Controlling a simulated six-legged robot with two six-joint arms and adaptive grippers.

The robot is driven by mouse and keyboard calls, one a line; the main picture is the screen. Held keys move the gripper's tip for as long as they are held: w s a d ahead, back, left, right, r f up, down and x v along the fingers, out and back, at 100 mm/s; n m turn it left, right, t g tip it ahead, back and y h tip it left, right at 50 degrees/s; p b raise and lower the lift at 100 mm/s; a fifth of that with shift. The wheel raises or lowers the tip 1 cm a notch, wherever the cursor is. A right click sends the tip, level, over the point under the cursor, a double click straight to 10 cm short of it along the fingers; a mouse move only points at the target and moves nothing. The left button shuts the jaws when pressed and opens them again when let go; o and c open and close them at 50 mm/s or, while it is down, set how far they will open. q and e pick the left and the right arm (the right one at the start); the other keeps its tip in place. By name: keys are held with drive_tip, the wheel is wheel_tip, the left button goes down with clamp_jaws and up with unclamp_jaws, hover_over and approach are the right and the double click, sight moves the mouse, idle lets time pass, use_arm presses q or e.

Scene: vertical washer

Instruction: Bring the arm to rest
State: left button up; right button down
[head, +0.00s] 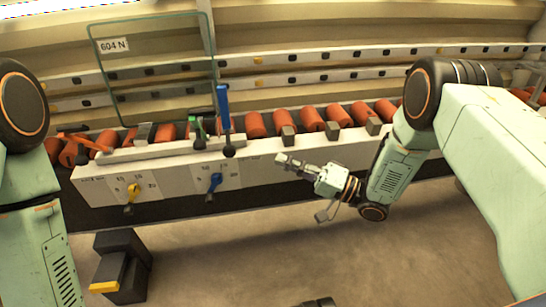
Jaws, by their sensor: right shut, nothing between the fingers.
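My right gripper (284,159) is in the head view, right of centre, at the end of my pale green right arm. Its fingers are shut with nothing between them. They point left, in front of the long pale washer panel (165,172), apart from the blue and yellow handles. Part of my left arm shows at the left edge, but its gripper is out of view.
A clear framed guard (155,75) stands at the back. A dark block with a yellow strip (122,262) sits low left. Floor at bottom centre looks mostly clear.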

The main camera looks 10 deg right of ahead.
drive_tip(key=shift+s+d, duration=0.1)
drive_tip(key=shift+d, duration=0.05)
idle(0.4)
wheel_tip(320, 180, down, 10)
drive_tip(key=d+r+n+h, duration=0.1)
drive_tip(key=d+h, duration=0.2)
drive_tip(key=h, duration=0.4)
drive_tip(key=s+d+f+n+g+h+p, duration=0.1)
drive_tip(key=s+d+f+g+h+p, duration=0.15)
drive_tip(key=s+f+h, duration=0.55)
drive_tip(key=s+d+r+g+p, duration=0.1)
drive_tip(key=s+r+g, duration=0.1)
drive_tip(key=s, duration=0.7)
drive_tip(key=s+d+r+g+h+p, duration=0.1)
drive_tip(key=s+r+g+p, duration=0.1)
drive_tip(key=s, duration=0.7)
drive_tip(key=s+d+r+n+g+p, duration=0.1)
drive_tip(key=s+r+g, duration=0.3)
drive_tip(key=s, duration=0.5)
drive_tip(key=shift+d+h+p, duration=0.4)
drive_tip(key=shift+d+p, duration=0.1)
drive_tip(key=shift+p, duration=0.1)
